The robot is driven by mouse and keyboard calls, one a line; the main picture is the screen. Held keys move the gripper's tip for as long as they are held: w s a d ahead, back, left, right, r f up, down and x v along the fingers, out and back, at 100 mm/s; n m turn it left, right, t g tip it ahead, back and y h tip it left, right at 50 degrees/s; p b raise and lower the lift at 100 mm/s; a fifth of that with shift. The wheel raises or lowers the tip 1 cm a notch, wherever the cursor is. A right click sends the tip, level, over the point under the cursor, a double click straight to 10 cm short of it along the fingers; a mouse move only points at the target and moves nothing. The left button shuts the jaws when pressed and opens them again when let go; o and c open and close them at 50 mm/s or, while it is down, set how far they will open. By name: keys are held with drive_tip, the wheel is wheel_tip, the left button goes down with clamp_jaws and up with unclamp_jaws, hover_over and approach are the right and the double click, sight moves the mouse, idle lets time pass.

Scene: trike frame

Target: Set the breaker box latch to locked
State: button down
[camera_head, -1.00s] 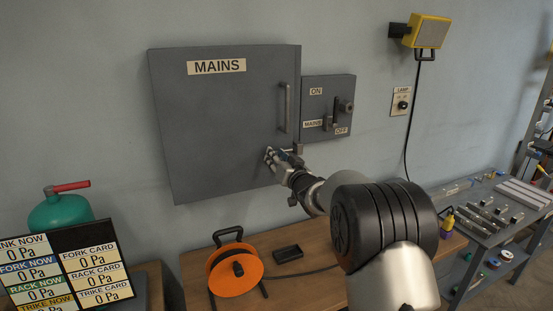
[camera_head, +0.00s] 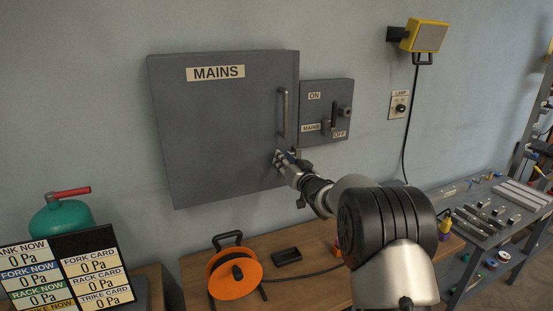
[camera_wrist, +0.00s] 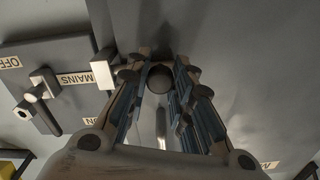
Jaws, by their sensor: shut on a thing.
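The grey breaker box (camera_head: 225,130), marked MAINS, hangs on the wall with its door closed. My gripper (camera_head: 281,158) is at the door's lower right corner, below the long door handle (camera_head: 284,112). In the wrist view, my gripper's fingers (camera_wrist: 160,82) are closed around a dark round-ended knob (camera_wrist: 159,77), which looks like the latch's grip. A pale block (camera_wrist: 104,70) sits just left of the fingers, at the door's edge. My fingers hide most of the latch, so I cannot tell its exact setting.
The mains switch box (camera_head: 341,91) with ON and OFF labels is close on the right of the door. A lamp switch (camera_head: 400,104) and yellow lamp (camera_head: 425,36) are farther right. An orange cable reel (camera_head: 235,275) stands on the bench below.

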drive_tip(key=shift+d, duration=0.2)
drive_tip(key=c, duration=1.4)
unclamp_jaws()
drive_tip(key=v, duration=1.2)
drive_tip(key=shift+r, duration=0.1)
